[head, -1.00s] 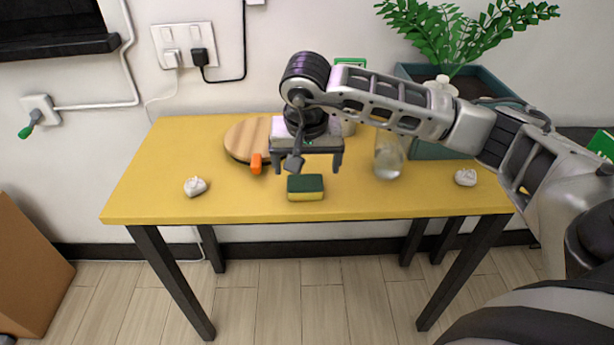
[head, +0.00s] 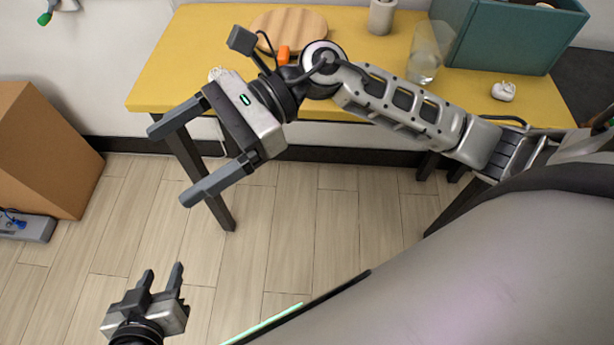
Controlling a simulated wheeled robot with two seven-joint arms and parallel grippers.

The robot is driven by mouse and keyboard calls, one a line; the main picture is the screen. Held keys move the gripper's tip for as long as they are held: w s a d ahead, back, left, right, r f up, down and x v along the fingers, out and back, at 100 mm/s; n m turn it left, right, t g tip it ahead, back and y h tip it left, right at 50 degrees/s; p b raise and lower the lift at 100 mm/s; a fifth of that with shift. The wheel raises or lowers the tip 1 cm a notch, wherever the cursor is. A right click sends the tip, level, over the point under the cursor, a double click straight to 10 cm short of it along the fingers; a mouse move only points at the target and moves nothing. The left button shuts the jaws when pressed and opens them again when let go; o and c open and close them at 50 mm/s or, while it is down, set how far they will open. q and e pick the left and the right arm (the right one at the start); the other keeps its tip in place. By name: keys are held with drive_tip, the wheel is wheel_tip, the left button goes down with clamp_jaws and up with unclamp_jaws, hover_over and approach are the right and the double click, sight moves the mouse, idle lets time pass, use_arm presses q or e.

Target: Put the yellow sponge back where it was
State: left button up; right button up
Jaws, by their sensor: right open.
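The yellow sponge with its green top does not show in the head view now; my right forearm covers the part of the table's front where it lay earlier. The yellow table (head: 185,60) stands across the top of the view. My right gripper (head: 170,165) is open and empty, in front of the table's left front edge, with its fingers pointing left. My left gripper (head: 163,272) is low at the left, above the floor, its two fingers apart with nothing between them.
On the table are a round wooden board (head: 295,22), an orange item (head: 283,54), a grey cup (head: 382,16), a clear glass (head: 424,62), a teal box (head: 510,38) and white lumps (head: 504,91). A cardboard box (head: 40,150) stands left. The floor between is clear.

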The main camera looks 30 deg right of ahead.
drive_tip(key=w+d+f+m+t+h, duration=0.1)
drive_tip(key=w+d+m+t, duration=0.2)
drive_tip(key=m+t, duration=0.95)
drive_tip(key=w+d+m+t+h, duration=0.1)
drive_tip(key=w+d+m+t, duration=0.35)
drive_tip(key=m, duration=1.55)
drive_tip(key=s+d+f+m+g+h, duration=0.2)
drive_tip(key=s+f+m+h, duration=0.3)
drive_tip(key=f+m, duration=0.5)
drive_tip(key=s+d+f+m+g+h, duration=0.2)
drive_tip(key=s+d+f+m+h, duration=0.2)
drive_tip(key=f+m, duration=0.7)
drive_tip(key=shift+s+d+f+h, duration=0.15)
drive_tip(key=shift+s+f+h, duration=0.35)
drive_tip(key=shift+s+h, duration=0.5)
